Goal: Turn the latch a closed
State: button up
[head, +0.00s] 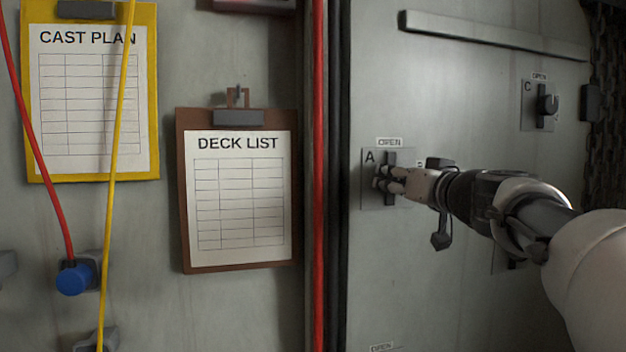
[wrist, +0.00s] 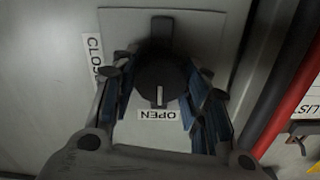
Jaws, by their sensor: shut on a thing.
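Latch A (head: 389,158) is a dark turning handle on a grey plate marked "A", on the grey panel at the right of the head view. Its bar stands upright, in line with the OPEN label (head: 390,143) above it. In the wrist view, the picture is inverted: the latch's round hub (wrist: 160,75) has a white pointer line aimed at the OPEN label (wrist: 157,115). A partly hidden label starting "CLOS" (wrist: 95,55) is at the left. My gripper (head: 388,181) is shut on the latch, with fingers on both sides of the handle in the wrist view (wrist: 160,92).
Latch C (head: 546,104) is up at the right, under a long grey bar (head: 490,36). Another dark handle (head: 440,237) hangs below my wrist. A red cable (head: 319,200) and the Deck List clipboard (head: 185,200) are to the left.

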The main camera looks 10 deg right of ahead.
jog(key=shift+c, duration=1.4)
jog(key=shift+m, duration=0.3)
jog(key=m+b, duration=0.2)
jog(key=m, duration=0.5)
jog(key=shift+m+b, duration=0.4)
jog(key=m, duration=0.4)
jog(key=shift+m, duration=0.3)
jog(key=m, duration=0.4)
jog(key=shift+m+p, duration=0.4)
